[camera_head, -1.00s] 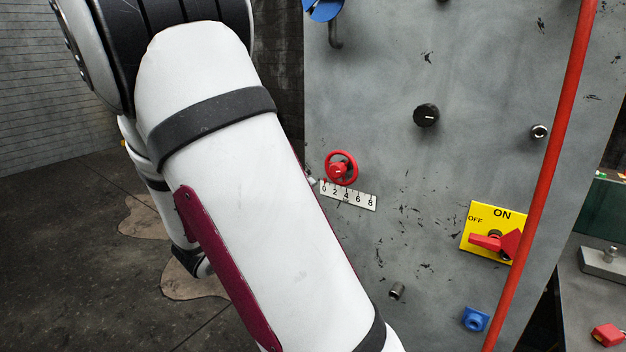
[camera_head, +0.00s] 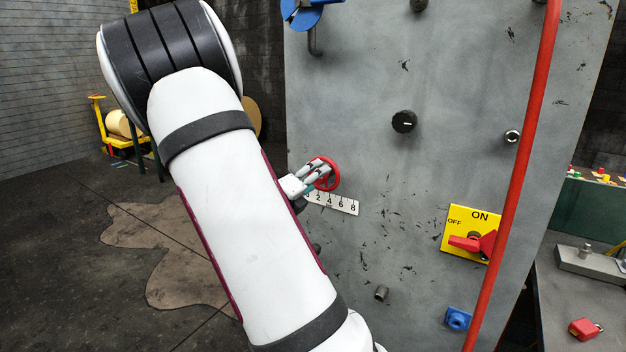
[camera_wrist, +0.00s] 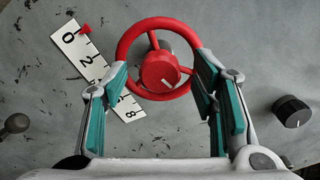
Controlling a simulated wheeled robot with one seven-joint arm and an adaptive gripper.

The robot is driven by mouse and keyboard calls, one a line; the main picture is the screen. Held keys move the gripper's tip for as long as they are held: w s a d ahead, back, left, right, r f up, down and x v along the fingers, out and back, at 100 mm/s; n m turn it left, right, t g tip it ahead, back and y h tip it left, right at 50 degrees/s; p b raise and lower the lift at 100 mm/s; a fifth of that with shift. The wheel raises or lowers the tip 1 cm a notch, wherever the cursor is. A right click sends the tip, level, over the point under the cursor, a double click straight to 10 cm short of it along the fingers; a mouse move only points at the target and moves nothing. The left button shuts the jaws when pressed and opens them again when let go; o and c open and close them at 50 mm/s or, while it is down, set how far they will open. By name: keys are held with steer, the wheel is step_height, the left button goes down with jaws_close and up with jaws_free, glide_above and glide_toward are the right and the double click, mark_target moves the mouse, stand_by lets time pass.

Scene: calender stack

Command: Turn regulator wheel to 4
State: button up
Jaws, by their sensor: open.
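The red regulator wheel (camera_head: 329,174) is mounted on the grey panel, with a white scale (camera_head: 338,204) marked with numbers beside it. In the wrist view the wheel (camera_wrist: 161,62) shows its rim, spokes and a hub with a white line. The scale (camera_wrist: 78,50) shows 0, 2 and 8 there; its middle is behind a finger. A small red pointer (camera_wrist: 85,29) is at the scale's edge between 0 and 2. My gripper (camera_wrist: 160,90) is open, its teal-padded fingers on either side of the wheel's lower part. In the head view my gripper (camera_head: 318,178) is at the wheel's left side.
A black knob (camera_head: 404,122) is on the panel right of the wheel. A yellow ON/OFF plate with a red switch (camera_head: 466,243) sits lower right. A red pipe (camera_head: 520,170) runs down the panel. A blue fitting (camera_head: 458,319) is near the bottom.

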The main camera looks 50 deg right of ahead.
steer(key=c, duration=1.2)
steer(key=shift+o, duration=0.2)
steer(key=shift+n, duration=0.4)
